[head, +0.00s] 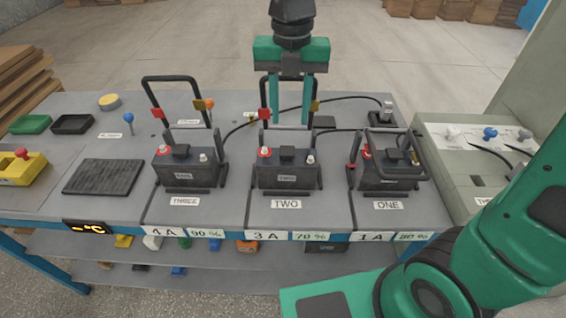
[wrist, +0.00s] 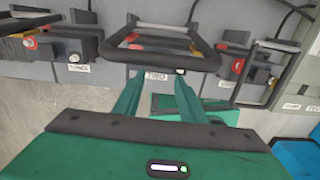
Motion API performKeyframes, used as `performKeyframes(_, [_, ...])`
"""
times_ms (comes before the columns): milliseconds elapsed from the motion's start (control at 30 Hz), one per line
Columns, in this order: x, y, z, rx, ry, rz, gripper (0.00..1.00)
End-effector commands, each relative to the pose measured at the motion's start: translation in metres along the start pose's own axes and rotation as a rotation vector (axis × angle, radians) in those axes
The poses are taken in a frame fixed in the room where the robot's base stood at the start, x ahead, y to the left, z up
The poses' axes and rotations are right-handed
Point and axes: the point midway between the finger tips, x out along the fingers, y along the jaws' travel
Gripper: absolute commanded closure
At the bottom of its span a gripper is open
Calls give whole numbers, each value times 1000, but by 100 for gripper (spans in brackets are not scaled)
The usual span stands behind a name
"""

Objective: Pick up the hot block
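Three dark battery blocks stand on the grey bench: block THREE (head: 186,166), block TWO (head: 286,170) and block ONE (head: 385,172). No block shows visible heat. My gripper (head: 291,112) is above and behind block TWO in the head view, its two green fingers apart. In the wrist view, my gripper (wrist: 157,90) has its fingers spread with nothing visible between them, close to block TWO's black handle (wrist: 165,60). Whether they touch it I cannot tell.
A display (head: 87,227) on the bench edge shows a dash and °C. A dark ribbed pad (head: 104,177), green tray (head: 30,124), black tray (head: 73,124) and yellow device (head: 22,170) are at left. A grey-green console (head: 465,160) stands at right. Cables run behind the blocks.

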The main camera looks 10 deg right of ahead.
Motion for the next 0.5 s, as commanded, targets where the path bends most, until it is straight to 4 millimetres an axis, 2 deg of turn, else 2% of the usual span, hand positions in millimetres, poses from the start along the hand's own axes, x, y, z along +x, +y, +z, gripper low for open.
performKeyframes(300, [42,10,-4,-39,3,-1,62])
performKeyframes(500, [55,11,-4,-38,1,0,62])
